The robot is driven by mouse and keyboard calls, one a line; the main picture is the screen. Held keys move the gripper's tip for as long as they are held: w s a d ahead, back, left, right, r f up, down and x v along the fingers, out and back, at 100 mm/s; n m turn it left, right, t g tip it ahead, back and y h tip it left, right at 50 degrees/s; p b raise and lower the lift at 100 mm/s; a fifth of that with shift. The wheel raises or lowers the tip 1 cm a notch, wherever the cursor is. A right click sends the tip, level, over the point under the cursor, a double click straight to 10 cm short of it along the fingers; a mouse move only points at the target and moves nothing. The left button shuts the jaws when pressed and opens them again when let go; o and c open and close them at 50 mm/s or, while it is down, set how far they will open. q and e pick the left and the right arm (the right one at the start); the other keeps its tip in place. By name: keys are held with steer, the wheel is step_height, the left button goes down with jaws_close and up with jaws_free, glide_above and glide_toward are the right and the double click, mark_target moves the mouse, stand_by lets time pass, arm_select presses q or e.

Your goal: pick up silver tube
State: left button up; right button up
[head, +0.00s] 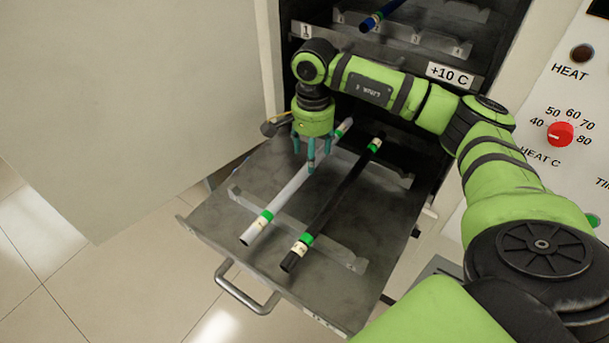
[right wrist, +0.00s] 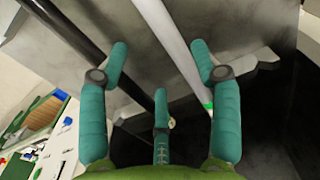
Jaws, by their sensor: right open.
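The silver tube (head: 290,190), pale with green bands near its ends, lies on supports on the pulled-out tray (head: 210,225). My right gripper (head: 309,158) points down at the tube's middle to far part, with its teal fingers open. In the right wrist view, the silver tube (right wrist: 178,38) runs between the spread fingers of the gripper (right wrist: 160,85). I cannot tell whether any finger touches it. My left gripper is not in view.
A black tube (head: 335,200) with green bands lies beside the silver one, to its right. A blue tube (head: 382,14) lies on an upper shelf. The tray has a front handle (head: 245,295). The open door (head: 130,100) stands at left; a control panel with a red knob (head: 560,134) is at right.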

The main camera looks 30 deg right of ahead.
mark_target(306, 171)
steer(key=shift+a+f+p, duration=0.25)
steer(key=shift+f+p, duration=0.3)
steer(key=shift+f, duration=0.15)
steer(key=f, duration=0.2)
steer(key=f+p, duration=0.1)
steer(key=shift+w+a+f, duration=0.1)
steer(key=shift+w+f, duration=0.2)
steer(key=shift+f, duration=0.25)
steer(key=shift+s, duration=0.1)
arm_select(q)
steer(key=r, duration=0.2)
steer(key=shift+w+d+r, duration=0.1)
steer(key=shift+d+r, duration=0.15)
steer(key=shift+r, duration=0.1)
arm_select(e)
steer(key=c, duration=1.3)
